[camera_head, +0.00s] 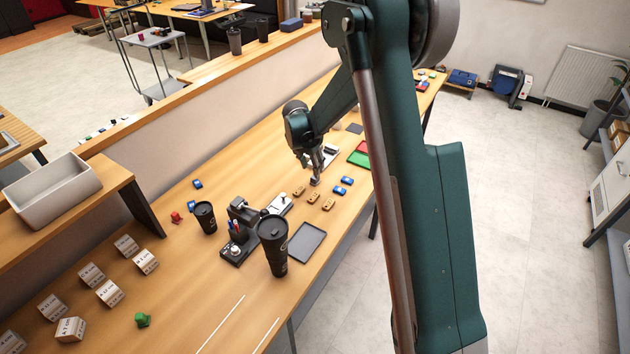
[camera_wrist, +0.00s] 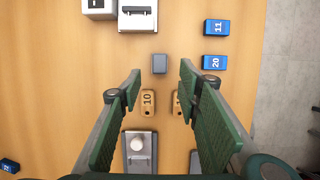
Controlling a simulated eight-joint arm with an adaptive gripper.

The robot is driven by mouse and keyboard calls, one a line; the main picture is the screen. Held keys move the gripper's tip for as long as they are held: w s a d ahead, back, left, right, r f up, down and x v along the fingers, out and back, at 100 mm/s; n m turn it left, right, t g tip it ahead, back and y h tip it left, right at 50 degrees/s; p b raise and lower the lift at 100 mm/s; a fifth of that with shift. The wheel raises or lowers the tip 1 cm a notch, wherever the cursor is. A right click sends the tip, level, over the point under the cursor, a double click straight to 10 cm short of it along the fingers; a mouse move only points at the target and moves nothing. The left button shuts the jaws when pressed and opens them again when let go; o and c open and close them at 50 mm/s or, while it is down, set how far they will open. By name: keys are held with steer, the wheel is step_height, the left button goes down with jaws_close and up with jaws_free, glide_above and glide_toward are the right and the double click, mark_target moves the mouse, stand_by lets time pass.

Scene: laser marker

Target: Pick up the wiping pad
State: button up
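A small grey block, which looks like the wiping pad (camera_wrist: 159,63), lies on the wooden table. In the wrist view it sits between and just beyond my two green fingers, with bare table on both sides of it. My gripper (camera_wrist: 161,75) is open and empty, pointing down at the table. In the head view my gripper (camera_head: 316,169) is low over the table, with the grey pad (camera_head: 315,182) right at its tips. I cannot tell the exact height gap.
Several wooden tags (camera_head: 312,198) and blue tags (camera_head: 347,181) lie close by. A device with a white knob (camera_wrist: 139,147) and another device (camera_wrist: 138,15) flank the pad. A dark tray (camera_head: 306,243) and tall black cup (camera_head: 272,250) stand nearer the camera.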

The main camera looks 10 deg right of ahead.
mark_target(315, 180)
steer(key=shift+f, duration=0.1)
steer(key=shift+x, duration=1.2)
steer(key=shift+x, duration=2.6)
steer(key=shift+w, duration=0.1)
steer(key=c, duration=0.9)
